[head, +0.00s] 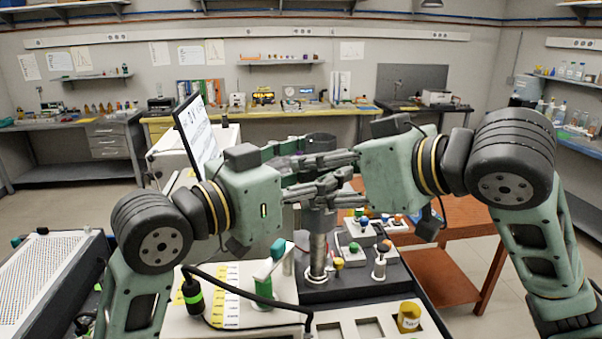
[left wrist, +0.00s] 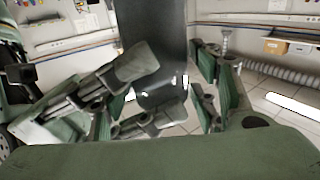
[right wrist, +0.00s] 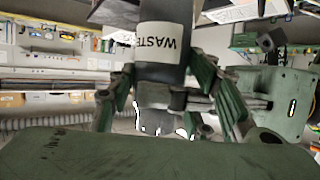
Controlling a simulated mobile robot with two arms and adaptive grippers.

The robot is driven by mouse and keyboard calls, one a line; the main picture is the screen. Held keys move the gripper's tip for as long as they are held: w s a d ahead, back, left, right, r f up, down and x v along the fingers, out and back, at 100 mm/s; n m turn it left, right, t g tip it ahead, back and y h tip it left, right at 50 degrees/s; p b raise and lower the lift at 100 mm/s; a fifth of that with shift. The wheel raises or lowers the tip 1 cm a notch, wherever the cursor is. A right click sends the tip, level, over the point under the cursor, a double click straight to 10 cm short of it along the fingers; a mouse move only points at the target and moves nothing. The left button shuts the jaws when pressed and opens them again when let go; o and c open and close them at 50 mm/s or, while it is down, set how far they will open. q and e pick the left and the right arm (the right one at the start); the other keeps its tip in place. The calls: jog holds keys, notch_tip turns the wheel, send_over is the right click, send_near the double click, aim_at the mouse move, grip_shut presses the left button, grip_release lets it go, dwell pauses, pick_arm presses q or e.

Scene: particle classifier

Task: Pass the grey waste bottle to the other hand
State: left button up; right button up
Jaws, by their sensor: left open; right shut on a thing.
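My left gripper (head: 333,187) is open, with fingers on either side of the bottle in the left wrist view. The crossed fingers hide whether the left ones touch it.
A white cabinet with a tilted screen (head: 196,128) stands behind my left arm. A brown table (head: 462,215) is at right.

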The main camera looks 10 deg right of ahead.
pick_arm(q)
jog(key=shift+d, duration=0.1)
jog(key=shift+c, duration=0.3)
jog(key=c, duration=1)
pick_arm(e)
jog(key=o, duration=1.3)
jog(key=shift+o, duration=0.2)
